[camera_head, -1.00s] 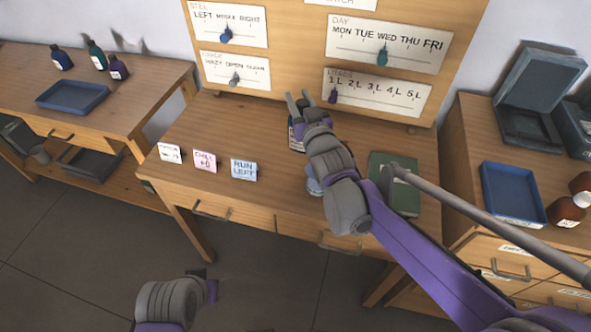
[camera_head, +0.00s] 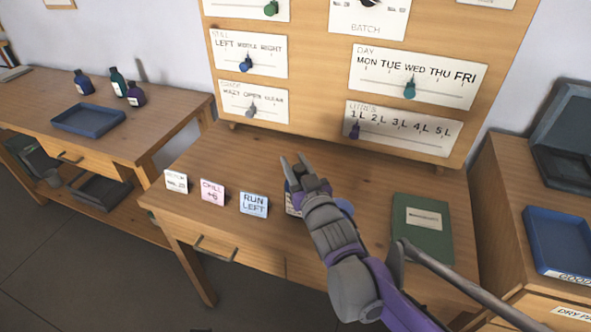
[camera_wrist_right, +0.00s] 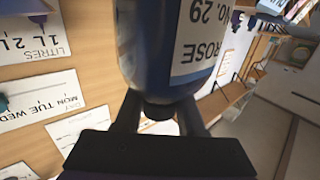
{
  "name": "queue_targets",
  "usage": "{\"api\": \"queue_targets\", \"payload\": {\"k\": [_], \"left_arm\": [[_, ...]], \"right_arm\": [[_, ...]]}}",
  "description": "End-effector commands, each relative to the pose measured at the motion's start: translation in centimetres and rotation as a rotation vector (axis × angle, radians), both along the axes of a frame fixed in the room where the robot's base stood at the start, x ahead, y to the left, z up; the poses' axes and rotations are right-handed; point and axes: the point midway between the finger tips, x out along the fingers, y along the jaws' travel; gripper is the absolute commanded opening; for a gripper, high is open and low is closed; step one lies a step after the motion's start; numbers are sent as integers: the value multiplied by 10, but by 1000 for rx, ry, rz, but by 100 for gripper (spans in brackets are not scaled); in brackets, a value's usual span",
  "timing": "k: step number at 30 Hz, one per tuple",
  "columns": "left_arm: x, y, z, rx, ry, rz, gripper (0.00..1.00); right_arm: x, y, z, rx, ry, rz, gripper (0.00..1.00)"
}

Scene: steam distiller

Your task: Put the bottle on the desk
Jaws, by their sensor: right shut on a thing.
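My right gripper (camera_head: 293,161) is over the middle desk (camera_head: 255,165), in front of the upright panel. In the right wrist view it is shut on the neck of a dark blue bottle (camera_wrist_right: 150,55) with a white label reading "ROSE NO. 29". In the head view most of the bottle is hidden by my gripper; a white label edge (camera_head: 291,198) shows beside it. I cannot tell whether its base touches the desk. My left gripper is not in view.
Three small cards (camera_head: 212,191) stand along the desk's front left. A green book (camera_head: 422,228) lies to the right. The panel with sliders (camera_head: 330,118) rises behind. The left table holds a blue tray (camera_head: 62,126) and three bottles (camera_head: 118,84). Another blue tray (camera_head: 540,214) lies right.

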Motion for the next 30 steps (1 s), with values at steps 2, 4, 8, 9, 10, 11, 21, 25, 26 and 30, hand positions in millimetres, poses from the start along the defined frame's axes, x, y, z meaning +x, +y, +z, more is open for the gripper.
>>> {"api": "queue_targets", "payload": {"k": [2, 4, 8, 9, 10, 11, 21, 25, 26, 30], "left_arm": [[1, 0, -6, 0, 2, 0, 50], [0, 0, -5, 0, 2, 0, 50], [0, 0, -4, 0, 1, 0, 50], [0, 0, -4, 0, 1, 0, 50], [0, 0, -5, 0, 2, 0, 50], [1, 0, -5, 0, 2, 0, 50], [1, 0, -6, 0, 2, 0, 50], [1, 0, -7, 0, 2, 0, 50], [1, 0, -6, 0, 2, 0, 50], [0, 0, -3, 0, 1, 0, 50]], "right_arm": [[1, 0, -11, 0, -1, 0, 0], [0, 0, -12, 0, -1, 0, 0], [0, 0, -10, 0, -1, 0, 0], [0, 0, -11, 0, -1, 0, 0], [0, 0, -11, 0, -1, 0, 0], [0, 0, -12, 0, -1, 0, 0], [0, 0, -14, 0, 0, 0, 69], [0, 0, -14, 0, 0, 0, 69], [0, 0, -14, 0, 0, 0, 69], [-2, -1, -10, 0, 0, 0, 69]]}}
